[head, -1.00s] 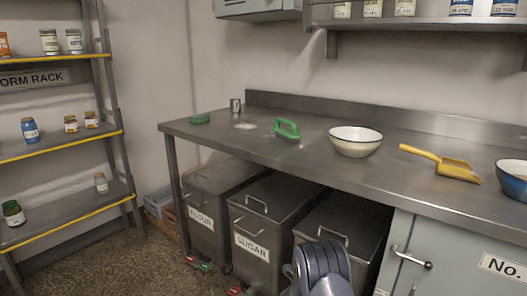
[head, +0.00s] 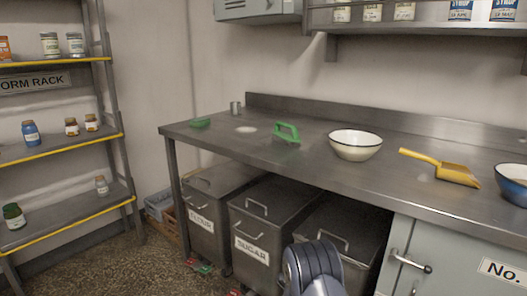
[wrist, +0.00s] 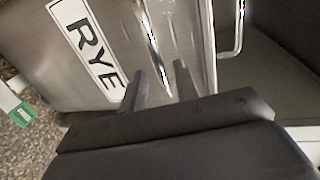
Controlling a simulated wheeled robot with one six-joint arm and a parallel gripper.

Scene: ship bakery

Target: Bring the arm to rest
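My arm (head: 314,268) shows at the bottom of the head view, in front of the bins under the bench. My gripper is hidden there. In the wrist view my gripper (wrist: 161,88) has its two dark fingers apart with a gap between them, and it holds nothing. Behind the fingers is a metal bin with a RYE label (wrist: 88,45). A bright metal handle (wrist: 152,45) shows beyond the fingers; I cannot tell how near it is.
A steel bench (head: 235,150) carries a green scraper (head: 287,132), a cream bowl (head: 355,145), a yellow scoop (head: 455,172) and a blue bowl (head: 514,184). FLOUR (head: 202,222) and SUGAR (head: 252,248) bins stand below. A rack (head: 60,150) with jars is at left. Floor is free between.

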